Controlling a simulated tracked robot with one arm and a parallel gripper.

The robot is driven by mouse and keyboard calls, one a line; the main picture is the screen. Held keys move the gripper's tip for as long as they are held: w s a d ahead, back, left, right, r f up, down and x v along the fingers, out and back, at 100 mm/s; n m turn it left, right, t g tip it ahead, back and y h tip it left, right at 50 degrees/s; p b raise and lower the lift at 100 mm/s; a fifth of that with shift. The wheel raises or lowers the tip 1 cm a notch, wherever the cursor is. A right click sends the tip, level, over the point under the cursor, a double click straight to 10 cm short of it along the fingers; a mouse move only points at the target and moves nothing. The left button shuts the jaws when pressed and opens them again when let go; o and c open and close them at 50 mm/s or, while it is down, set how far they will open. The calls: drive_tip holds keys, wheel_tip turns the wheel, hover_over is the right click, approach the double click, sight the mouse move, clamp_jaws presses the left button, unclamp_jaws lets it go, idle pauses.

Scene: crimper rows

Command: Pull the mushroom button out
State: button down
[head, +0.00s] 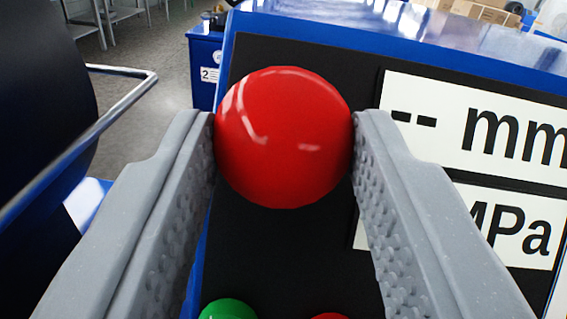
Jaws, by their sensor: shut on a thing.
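The red mushroom button (284,140) is a large glossy round cap on a black control panel (290,250). My gripper (284,135) has its two grey, studded fingers on either side of the cap, one at its left edge and one at its right edge, both touching it. The gripper is shut on the button. The button's stem and base are hidden behind the cap, so I cannot tell how far out it stands.
Below are a green button (229,309) and another red button (329,317), both cut off by the frame edge. White "mm" (480,125) and "MPa" (515,225) displays lie to the right. A metal rail (95,130) stands at left. Grey floor shows at upper left.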

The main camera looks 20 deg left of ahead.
drive_tip(key=c, duration=1)
unclamp_jaws()
drive_tip(key=shift+r, duration=0.1)
drive_tip(key=shift+c, duration=0.2)
drive_tip(key=shift+o, duration=0.7)
drive_tip(key=shift+s+r, duration=0.1)
drive_tip(key=shift+s, duration=0.05)
drive_tip(key=b+v, duration=0.2)
drive_tip(key=v, duration=1.1)
drive_tip(key=shift+s+d, duration=0.2)
drive_tip(key=shift+s, duration=0.1)
